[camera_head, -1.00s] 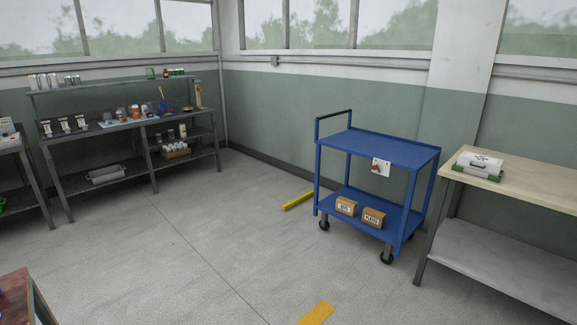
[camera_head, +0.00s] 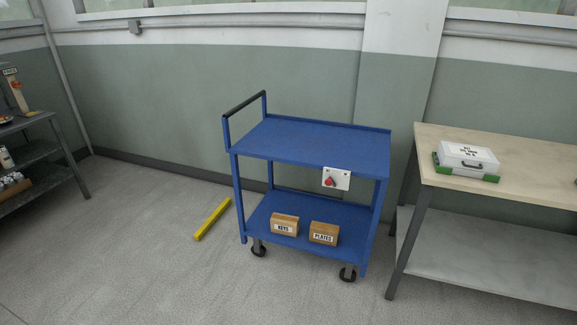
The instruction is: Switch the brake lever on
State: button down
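A blue two-shelf cart (camera_head: 300,143) stands near the wall in the middle of the head view. A white plate (camera_head: 343,180) is fixed at its front, under the right part of the top shelf. A small red lever or knob (camera_head: 329,181) sits on that plate; it is too small to tell its position. My gripper is not in view.
Two boxes, labelled KEYS (camera_head: 284,225) and PLATES (camera_head: 324,234), sit on the cart's lower shelf. A yellow bar (camera_head: 212,219) lies on the floor left of the cart. A pale-topped bench (camera_head: 520,170) with a white and green case (camera_head: 467,161) stands right. Floor in front is clear.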

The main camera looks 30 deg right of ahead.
aim_at(329, 182)
jog(key=i+z, duration=0.1)
jog(key=i, duration=0.35)
jog(key=i+j+z, duration=0.15)
jog(key=i, duration=0.3)
jog(key=i+j+z, duration=0.1)
jog(key=i, duration=0.4)
jog(key=i+j+z, duration=0.15)
jog(key=i, duration=0.3)
